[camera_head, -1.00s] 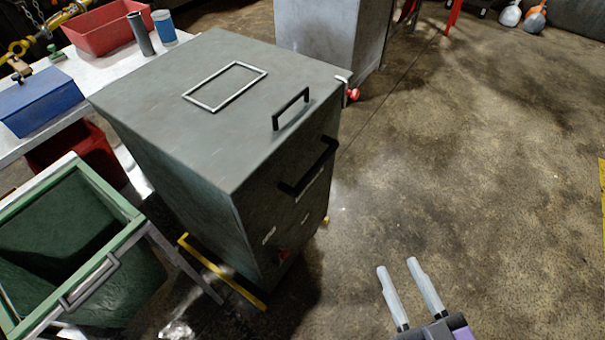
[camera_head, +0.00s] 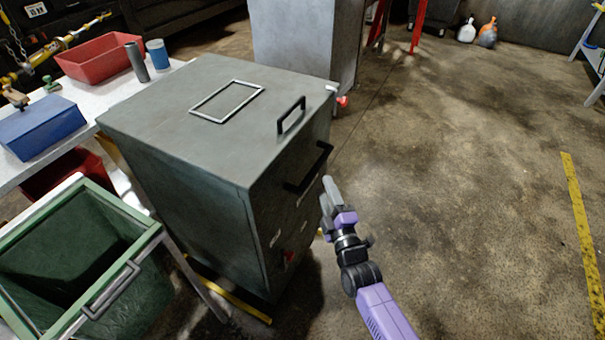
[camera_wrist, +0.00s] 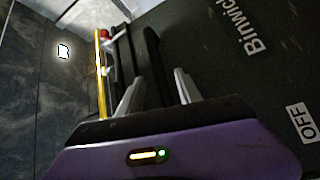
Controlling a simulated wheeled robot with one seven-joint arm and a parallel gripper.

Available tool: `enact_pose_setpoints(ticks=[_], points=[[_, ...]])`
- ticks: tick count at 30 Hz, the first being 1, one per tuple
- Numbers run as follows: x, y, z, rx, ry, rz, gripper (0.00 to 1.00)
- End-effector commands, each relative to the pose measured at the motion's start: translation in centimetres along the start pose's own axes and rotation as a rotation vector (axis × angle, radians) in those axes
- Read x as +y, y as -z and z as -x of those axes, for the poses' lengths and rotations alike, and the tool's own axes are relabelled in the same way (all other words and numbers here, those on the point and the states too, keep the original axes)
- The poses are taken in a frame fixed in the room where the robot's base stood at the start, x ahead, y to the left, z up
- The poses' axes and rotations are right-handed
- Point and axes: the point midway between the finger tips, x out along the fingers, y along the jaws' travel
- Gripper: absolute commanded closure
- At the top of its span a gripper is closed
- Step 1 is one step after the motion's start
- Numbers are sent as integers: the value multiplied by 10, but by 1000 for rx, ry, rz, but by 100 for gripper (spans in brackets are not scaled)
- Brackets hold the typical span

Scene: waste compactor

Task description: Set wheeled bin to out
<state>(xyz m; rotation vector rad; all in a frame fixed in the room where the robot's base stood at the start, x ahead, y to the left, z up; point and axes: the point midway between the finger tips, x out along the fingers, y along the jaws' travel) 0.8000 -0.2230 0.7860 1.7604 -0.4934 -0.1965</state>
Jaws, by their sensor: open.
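A dark grey-green box-shaped cabinet (camera_head: 190,185) stands left of centre. I see no wheels, and I cannot tell whether it is the wheeled bin or houses it. Its front has a black bar handle (camera_head: 309,172); its top has a smaller black handle (camera_head: 291,115) and a pale rectangular frame. My gripper (camera_head: 328,190) is open beside the front, close to the bar handle. In the wrist view the dark front panel (camera_wrist: 235,75) reads "Binwick" and "OFF". A black bar (camera_wrist: 155,65) shows between my gripper's fingers (camera_wrist: 157,88); contact is unclear.
An open green bin (camera_head: 140,235) with a metal handle stands at the lower left. A bench (camera_head: 95,95) with a blue box (camera_head: 38,128) and red tray (camera_head: 100,58) is behind it. A grey metal cabinet (camera_head: 305,45) stands behind. The floor (camera_head: 470,190) at the right is clear.

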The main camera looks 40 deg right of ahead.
Motion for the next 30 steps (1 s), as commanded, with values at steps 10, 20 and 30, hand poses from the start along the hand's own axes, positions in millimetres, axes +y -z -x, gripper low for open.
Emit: enact_pose_setpoints(ticks=[10, 20, 30], points=[[4, 1, -17, 1, -11, 119, 59], [3, 1, -65, 1, -9, 116, 59], [4, 1, -78, 1, -8, 116, 59]])
